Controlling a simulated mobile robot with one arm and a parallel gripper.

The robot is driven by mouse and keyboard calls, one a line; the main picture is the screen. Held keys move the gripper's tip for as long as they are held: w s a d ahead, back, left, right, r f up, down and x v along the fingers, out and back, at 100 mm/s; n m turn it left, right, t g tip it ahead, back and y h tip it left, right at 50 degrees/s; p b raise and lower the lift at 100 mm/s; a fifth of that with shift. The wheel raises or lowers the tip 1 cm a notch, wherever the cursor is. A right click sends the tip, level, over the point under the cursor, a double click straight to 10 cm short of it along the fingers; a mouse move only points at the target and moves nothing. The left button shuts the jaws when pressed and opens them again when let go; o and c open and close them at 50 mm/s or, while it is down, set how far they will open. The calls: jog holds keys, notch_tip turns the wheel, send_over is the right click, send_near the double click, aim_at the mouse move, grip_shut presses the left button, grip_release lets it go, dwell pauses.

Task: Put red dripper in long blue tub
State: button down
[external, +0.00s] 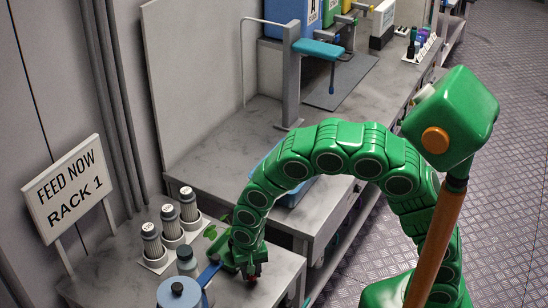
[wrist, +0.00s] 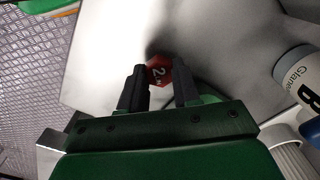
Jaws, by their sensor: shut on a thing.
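The red dripper (wrist: 158,71) shows in the wrist view as a small red hexagonal piece marked 2, between the two dark fingertips. My gripper (wrist: 160,75) is shut on it. In the external view my gripper (external: 246,270) is low over the right part of the near grey bench, and only a bit of red shows at its tip. I cannot tell whether the dripper touches the bench. A blue tub (external: 293,195) sits on the farther bench, behind my arm, which hides much of it.
A blue-lidded pot (external: 179,292) is close in front. A labelled bottle (wrist: 300,78) is at the wrist view's right. A sign (external: 68,190) reads FEED NOW RACK 1. A blue-topped stand (external: 318,49) is behind.

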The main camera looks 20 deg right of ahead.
jog(key=shift+r, duration=0.6)
notch_tip(320, 180, up, 2)
jog(key=shift+d+r, duration=0.1)
jog(key=shift+r, duration=0.15)
jog(key=s+d+r, duration=0.7)
jog(key=d+r, duration=0.2)
jog(key=d, duration=0.2)
jog(key=shift+s+d+r, duration=0.15)
jog(key=shift+s+d, duration=0.15)
jog(key=shift+s, duration=0.05)
jog(key=shift+w, duration=0.1)
